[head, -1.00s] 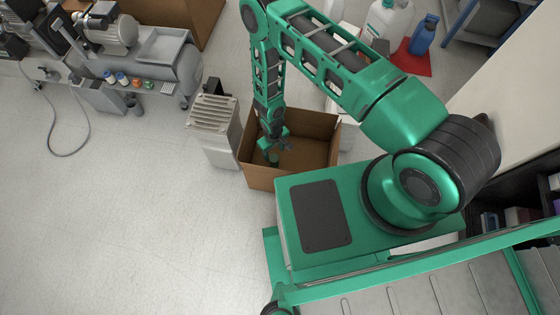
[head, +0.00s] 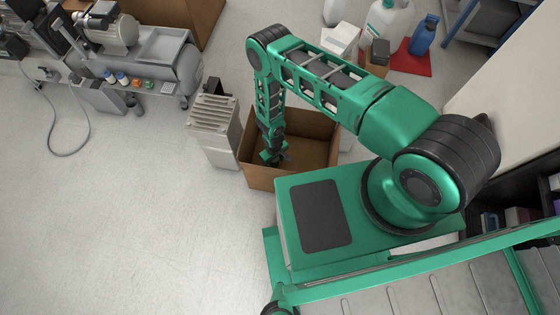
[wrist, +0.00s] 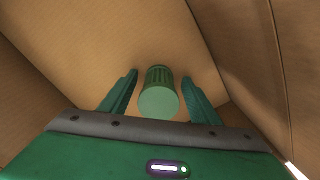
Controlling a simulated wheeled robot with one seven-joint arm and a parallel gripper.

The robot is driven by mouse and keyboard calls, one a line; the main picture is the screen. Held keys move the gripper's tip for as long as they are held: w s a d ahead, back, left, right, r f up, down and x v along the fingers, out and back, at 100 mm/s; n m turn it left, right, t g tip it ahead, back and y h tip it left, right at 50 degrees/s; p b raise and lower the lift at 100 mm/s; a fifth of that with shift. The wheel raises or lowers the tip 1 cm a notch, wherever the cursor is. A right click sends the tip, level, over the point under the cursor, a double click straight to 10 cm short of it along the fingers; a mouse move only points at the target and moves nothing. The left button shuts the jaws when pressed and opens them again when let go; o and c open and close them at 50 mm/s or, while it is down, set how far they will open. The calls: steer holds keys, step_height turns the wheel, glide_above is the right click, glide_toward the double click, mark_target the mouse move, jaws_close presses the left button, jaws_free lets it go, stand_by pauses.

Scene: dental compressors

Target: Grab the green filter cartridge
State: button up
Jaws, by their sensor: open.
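The green filter cartridge (wrist: 158,97) is a small cylinder with a pale green end and ribbed sides. In the wrist view it lies between the two open fingers of my gripper (wrist: 160,98), with a gap showing on each side. It is inside the open cardboard box (head: 312,158). In the head view my gripper (head: 273,156) reaches down into the left part of the box, and the cartridge there cannot be told apart from the green fingers.
A grey finned unit (head: 213,130) stands close against the box's left side. A compressor (head: 150,60) with small coloured caps stands at the upper left. White jugs and a blue bottle (head: 423,36) on a red mat stand at the upper right.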

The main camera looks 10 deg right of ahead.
steer(key=c, duration=1.2)
steer(key=shift+o, duration=0.2)
